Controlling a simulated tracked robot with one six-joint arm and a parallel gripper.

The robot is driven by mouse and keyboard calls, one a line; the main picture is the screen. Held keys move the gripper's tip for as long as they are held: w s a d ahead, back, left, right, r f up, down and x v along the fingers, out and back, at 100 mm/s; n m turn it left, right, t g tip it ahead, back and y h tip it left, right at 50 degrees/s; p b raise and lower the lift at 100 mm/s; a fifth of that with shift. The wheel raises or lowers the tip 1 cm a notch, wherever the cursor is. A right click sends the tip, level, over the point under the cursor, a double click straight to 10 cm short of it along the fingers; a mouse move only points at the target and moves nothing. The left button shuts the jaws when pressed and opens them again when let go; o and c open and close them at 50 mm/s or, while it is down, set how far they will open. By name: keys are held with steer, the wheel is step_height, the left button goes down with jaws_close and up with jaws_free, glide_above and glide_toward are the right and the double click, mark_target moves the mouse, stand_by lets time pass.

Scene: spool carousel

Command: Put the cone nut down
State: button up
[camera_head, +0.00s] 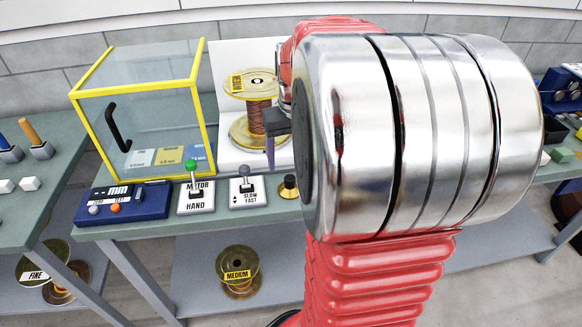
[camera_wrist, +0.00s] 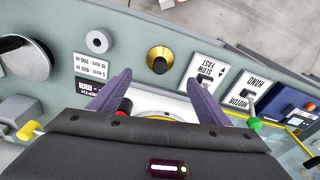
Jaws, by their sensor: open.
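The cone nut (camera_head: 289,187) is a small brass cone with a dark knob. It stands on the grey bench top, right of the slow/fast lever. In the wrist view the cone nut (camera_wrist: 160,56) lies just beyond my fingertips, apart from them. My gripper (camera_wrist: 160,78) is open, its two purple fingers spread with nothing held between them. In the head view only part of my gripper (camera_head: 270,150) shows, in front of the copper-wound spool; my arm hides the rest.
A yellow-framed clear guard (camera_head: 150,95) stands at the left. A motor/hand lever (camera_head: 195,195), a slow/fast lever (camera_head: 247,187) and a blue counter box (camera_head: 122,202) line the bench front. The copper-wound spool (camera_head: 257,112) stands behind. A grey ring (camera_wrist: 98,41) lies near the cone nut.

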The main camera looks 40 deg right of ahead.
steer(key=shift+s+r, duration=0.1)
steer(key=shift+r, duration=0.7)
steer(key=shift+a, duration=0.1)
steer(key=s+a+r+n+t, duration=0.1)
steer(key=s+a, duration=0.3)
steer(key=a, duration=0.9)
steer(key=s+a+r+n+t, duration=0.1)
steer(key=s+a+n+t, duration=0.2)
steer(key=a, duration=1)
steer(key=shift+s+a+r+n+y, duration=0.15)
steer(key=shift+s+a+n+y, duration=0.3)
steer(key=shift+s, duration=0.55)
